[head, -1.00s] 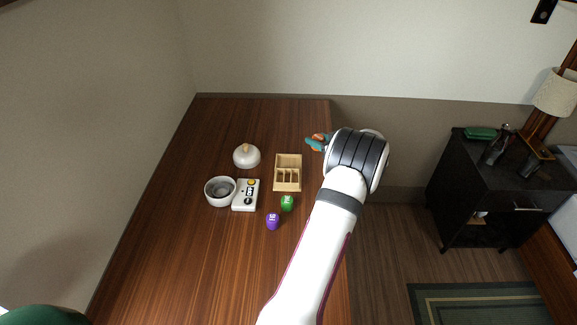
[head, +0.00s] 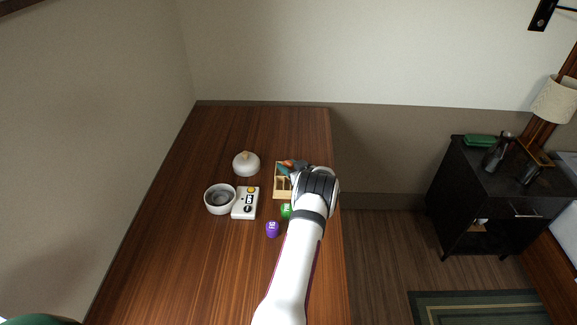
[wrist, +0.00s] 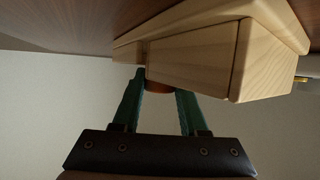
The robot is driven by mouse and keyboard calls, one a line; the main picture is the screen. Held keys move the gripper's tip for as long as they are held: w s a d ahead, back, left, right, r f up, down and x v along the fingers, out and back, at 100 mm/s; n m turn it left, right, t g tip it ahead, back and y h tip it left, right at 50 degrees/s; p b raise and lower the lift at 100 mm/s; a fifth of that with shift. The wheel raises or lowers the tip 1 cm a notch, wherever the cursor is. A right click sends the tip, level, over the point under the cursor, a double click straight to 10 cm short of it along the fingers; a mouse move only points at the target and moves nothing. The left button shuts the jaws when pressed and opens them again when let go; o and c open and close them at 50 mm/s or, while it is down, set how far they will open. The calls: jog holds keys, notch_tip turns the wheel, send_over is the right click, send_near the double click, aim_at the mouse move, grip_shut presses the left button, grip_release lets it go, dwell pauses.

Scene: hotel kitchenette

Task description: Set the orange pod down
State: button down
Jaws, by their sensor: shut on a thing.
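My gripper (head: 284,167) is over the back part of the wooden box (head: 276,184), its green fingers partly hidden by my arm. A bit of the orange pod (head: 288,162) shows at the fingers. In the wrist view my gripper (wrist: 160,88) is shut on the orange pod (wrist: 158,87), and only a small orange-brown part shows between the fingertips. The wooden box (wrist: 195,60) is close beyond the tips and hides the rest. I cannot tell whether the pod touches the box.
A green pod (head: 286,211) and a purple pod (head: 272,229) stand in front of the box. To the left are a white bowl (head: 211,206), a white panel with buttons (head: 240,210) and a domed white lid (head: 246,165). The table (head: 190,250) is clear at front left.

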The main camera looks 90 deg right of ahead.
jog(key=shift+f, duration=0.15)
jog(key=shift+c, duration=2.2)
grip_release()
jog(key=v, duration=1.2)
